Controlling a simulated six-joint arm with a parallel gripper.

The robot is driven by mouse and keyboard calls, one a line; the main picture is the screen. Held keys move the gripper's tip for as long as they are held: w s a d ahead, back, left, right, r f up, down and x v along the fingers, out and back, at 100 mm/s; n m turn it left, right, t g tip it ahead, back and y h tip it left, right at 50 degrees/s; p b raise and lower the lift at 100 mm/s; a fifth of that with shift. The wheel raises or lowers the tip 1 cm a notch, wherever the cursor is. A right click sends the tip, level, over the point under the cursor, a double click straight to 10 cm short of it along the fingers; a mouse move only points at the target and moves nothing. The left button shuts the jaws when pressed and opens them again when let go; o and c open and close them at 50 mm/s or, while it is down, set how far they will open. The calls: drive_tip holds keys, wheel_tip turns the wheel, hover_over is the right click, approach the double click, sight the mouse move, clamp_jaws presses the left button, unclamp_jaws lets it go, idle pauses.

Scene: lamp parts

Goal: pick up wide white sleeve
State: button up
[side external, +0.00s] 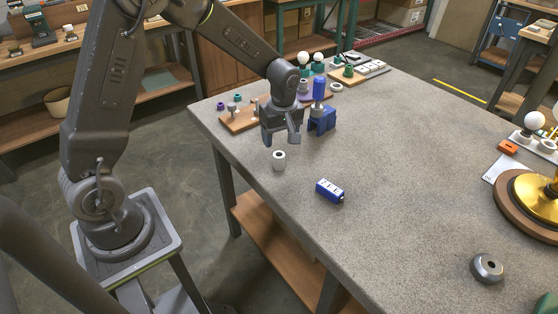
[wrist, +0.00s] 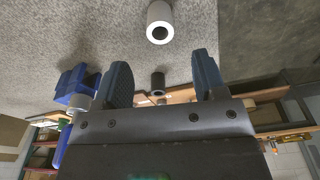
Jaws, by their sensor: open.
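The wide white sleeve (side external: 279,160) stands upright on the grey table near its left edge in the side view. In the wrist view the sleeve (wrist: 159,22) shows at the top, its dark round hole facing the camera. My gripper (side external: 281,140) is above the sleeve, with clear space between them. In the wrist view my gripper (wrist: 165,75) has its two fingers apart with nothing held between them. The sleeve lies beyond the fingertips there, roughly in line with the gap.
A blue vise-like block (side external: 322,120) with a blue handle stands close to the right of my gripper. A wooden board (side external: 240,119) with small parts is behind. A blue box (side external: 329,190) lies in front, right of the sleeve. A grey ring (side external: 487,268) is at the near right.

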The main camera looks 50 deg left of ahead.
sight(279, 154)
drive_tip(key=f, duration=0.9)
drive_tip(key=shift+a, duration=0.25)
drive_tip(key=c, duration=1)
drive_tip(key=shift+r, duration=0.1)
